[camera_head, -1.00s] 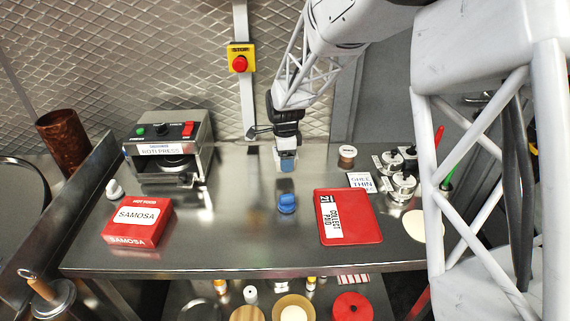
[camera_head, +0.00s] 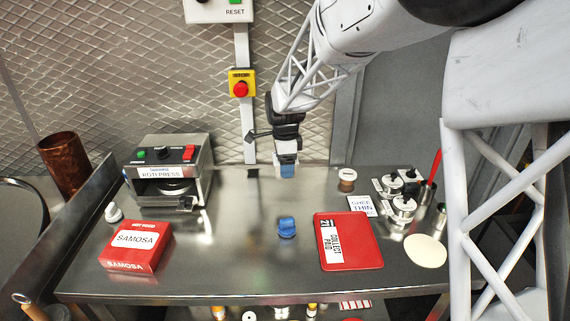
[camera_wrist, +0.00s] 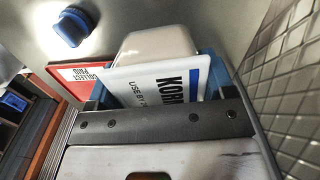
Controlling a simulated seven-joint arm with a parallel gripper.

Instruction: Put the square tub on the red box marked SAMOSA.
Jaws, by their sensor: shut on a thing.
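My gripper (camera_head: 286,170) hangs above the far middle of the steel counter, its blue fingertips pointing down. In the wrist view it is shut on the square tub (camera_wrist: 158,42), a pale tub with a white label reading KORM. The tub sits between the blue fingers, and its lower part is hidden behind the label and gripper. In the head view the tub is mostly hidden by the gripper. The red box marked SAMOSA (camera_head: 136,246) lies flat at the counter's left front, apart from the gripper. Its top is bare, with a white label.
A blue knob-like thing (camera_head: 287,227) stands mid-counter. A red COLLECT PAID board (camera_head: 362,246) lies right of it. The roti press (camera_head: 172,170) stands behind the SAMOSA box, with a small white thing (camera_head: 114,212) between. Metal pots (camera_head: 403,207) stand at right. Counter between blue thing and box is clear.

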